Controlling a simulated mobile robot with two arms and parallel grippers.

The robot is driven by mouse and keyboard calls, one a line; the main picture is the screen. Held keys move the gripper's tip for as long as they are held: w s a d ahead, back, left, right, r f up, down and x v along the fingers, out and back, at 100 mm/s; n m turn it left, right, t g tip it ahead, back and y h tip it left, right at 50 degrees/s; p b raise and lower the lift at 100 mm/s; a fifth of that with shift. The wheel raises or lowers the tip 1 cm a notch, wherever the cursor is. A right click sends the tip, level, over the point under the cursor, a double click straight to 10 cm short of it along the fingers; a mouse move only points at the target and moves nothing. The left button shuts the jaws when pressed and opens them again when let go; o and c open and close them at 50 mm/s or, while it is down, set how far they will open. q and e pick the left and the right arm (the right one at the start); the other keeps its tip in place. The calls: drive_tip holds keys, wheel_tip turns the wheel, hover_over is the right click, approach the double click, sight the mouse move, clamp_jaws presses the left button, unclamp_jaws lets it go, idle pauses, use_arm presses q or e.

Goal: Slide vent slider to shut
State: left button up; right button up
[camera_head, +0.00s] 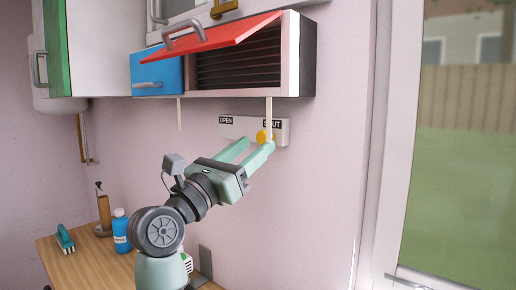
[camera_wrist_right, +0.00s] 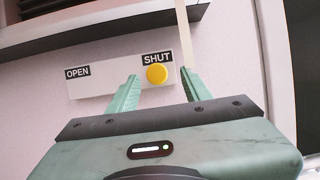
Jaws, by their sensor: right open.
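The vent slider is a round yellow knob (camera_head: 263,136) on a pale wall plate (camera_head: 240,128) marked OPEN at the left and SHUT at the right. The knob sits at the right end, just below the SHUT label. It also shows in the right wrist view (camera_wrist_right: 156,74), between the fingers. My right gripper (camera_head: 254,148) is open, its green fingers reaching toward the plate on either side of the knob. In the right wrist view (camera_wrist_right: 160,82) the left finger is apart from the knob and the right finger is nearer. I cannot tell whether either touches it. My left gripper is not in view.
Above the plate hangs a cabinet with a raised red flap (camera_head: 215,38), a blue door (camera_head: 158,77) and a dark slatted vent (camera_head: 240,62). A pale strip (camera_head: 268,115) hangs down beside the knob. A blue bottle (camera_head: 121,231) stands on the wooden counter (camera_head: 80,268).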

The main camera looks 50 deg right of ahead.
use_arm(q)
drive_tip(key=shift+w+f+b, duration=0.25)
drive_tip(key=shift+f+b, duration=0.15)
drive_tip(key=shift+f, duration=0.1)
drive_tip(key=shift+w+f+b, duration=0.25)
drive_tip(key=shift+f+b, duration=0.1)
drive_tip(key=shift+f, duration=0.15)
use_arm(e)
drive_tip(key=v, duration=0.5)
drive_tip(key=shift+s+a, duration=0.1)
drive_tip(key=shift+a, duration=0.1)
drive_tip(key=shift+f, duration=0.1)
